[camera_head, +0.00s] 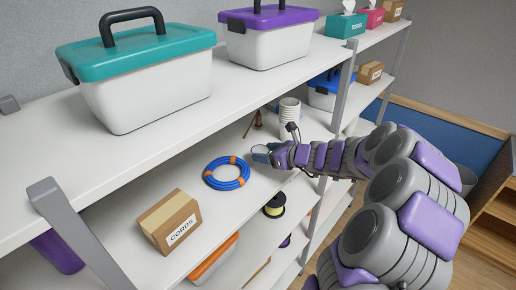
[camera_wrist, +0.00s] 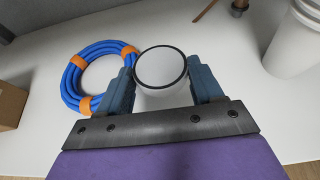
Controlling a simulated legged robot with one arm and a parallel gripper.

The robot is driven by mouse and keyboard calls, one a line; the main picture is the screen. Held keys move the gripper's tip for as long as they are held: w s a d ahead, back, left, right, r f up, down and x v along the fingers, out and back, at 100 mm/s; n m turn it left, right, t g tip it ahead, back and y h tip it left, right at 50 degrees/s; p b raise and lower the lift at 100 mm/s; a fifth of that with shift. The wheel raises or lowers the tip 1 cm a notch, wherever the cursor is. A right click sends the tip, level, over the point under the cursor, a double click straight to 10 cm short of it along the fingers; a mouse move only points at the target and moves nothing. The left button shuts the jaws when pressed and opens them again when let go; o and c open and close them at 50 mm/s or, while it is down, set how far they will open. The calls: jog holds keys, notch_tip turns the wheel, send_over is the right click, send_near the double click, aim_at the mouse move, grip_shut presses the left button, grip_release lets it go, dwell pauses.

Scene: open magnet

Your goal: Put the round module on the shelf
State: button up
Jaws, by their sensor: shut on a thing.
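The round module (camera_wrist: 160,67), a pale disc-like piece with a dark rim, sits between the two blue fingers of my gripper (camera_wrist: 164,84) in the wrist view. The fingers are shut on its sides. In the head view my gripper (camera_head: 262,153) reaches over the middle shelf (camera_head: 215,215), just right of the blue cable coil; the module is hard to make out there. I cannot tell whether the module touches the shelf surface.
A blue cable coil (camera_head: 227,173) with orange ties and a cardboard box marked CORDS (camera_head: 170,221) lie to the left. White stacked cups (camera_head: 289,112) stand behind. The upper shelf, with a teal-lidded bin (camera_head: 140,70), overhangs. A metal post (camera_head: 344,85) stands right.

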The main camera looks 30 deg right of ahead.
aim_at(261, 149)
jog(key=w, duration=0.2)
jog(key=w+d+p, duration=0.1)
jog(key=w, duration=0.2)
jog(key=shift+w+d+f, duration=0.1)
jog(key=shift+w+f, duration=0.05)
jog(key=shift+w, duration=0.15)
jog(key=shift+w+a, duration=0.2)
jog(key=shift+w, duration=0.25)
jog(key=shift+w+d, duration=0.1)
jog(key=shift+w, duration=0.15)
jog(key=f, duration=0.3)
jog(key=shift+d+f, duration=0.3)
jog(key=shift+d, duration=0.05)
jog(key=shift+d+f, duration=0.15)
jog(key=o, duration=1.1)
jog(key=shift+a, duration=0.4)
jog(key=shift+o, duration=0.5)
jog(key=shift+d, duration=0.2)
